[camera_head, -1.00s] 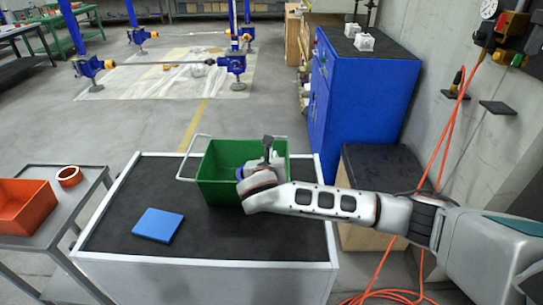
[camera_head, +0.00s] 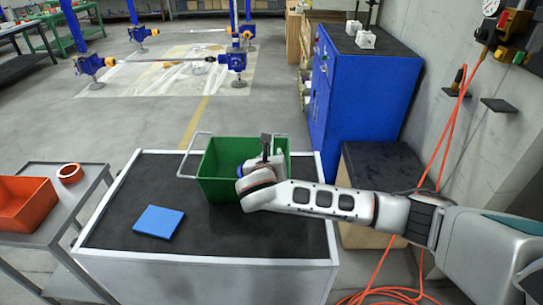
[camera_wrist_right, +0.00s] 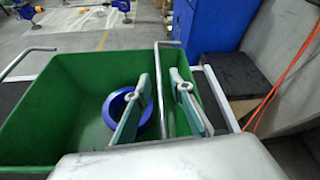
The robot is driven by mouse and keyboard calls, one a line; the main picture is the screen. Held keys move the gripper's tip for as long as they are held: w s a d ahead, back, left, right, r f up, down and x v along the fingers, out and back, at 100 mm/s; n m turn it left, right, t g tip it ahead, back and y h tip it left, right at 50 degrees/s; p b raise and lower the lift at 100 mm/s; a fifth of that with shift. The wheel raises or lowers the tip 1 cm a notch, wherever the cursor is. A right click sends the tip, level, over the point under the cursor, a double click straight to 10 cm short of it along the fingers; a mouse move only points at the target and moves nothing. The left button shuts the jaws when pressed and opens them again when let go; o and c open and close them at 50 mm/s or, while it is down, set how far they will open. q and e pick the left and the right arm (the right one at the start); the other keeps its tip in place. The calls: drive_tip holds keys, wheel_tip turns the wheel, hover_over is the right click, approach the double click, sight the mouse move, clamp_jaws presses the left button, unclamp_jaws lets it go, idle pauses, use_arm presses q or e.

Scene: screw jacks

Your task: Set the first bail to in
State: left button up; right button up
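A green bin (camera_head: 215,185) stands on the dark cart top, with two wire bails. The left bail (camera_head: 186,160) hangs outward past the bin's left side; it also shows in the right wrist view (camera_wrist_right: 28,52). The other bail (camera_wrist_right: 159,85) runs as a bar between my right fingers, near the bin's right wall. My right gripper (camera_head: 266,147) is over the bin's right part. In the right wrist view its fingers (camera_wrist_right: 159,100) are apart, one on each side of the bar, with gaps visible. Its lower end is hidden by the gripper body. My left gripper is out of view.
A blue ring (camera_wrist_right: 125,110) lies in the bin. A blue pad (camera_head: 158,222) lies on the cart top (camera_head: 110,215). An orange bin (camera_head: 22,205) and orange tape roll (camera_head: 69,173) are on a side table. A blue cabinet (camera_head: 365,95) and orange hose (camera_head: 447,145) are at right.

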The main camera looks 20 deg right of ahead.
drive_tip(key=shift+s+a+r, duration=0.1)
drive_tip(key=shift+s+a, duration=0.1)
drive_tip(key=shift+s, duration=0.1)
drive_tip(key=v, duration=1.1)
drive_tip(key=shift+s, duration=0.2)
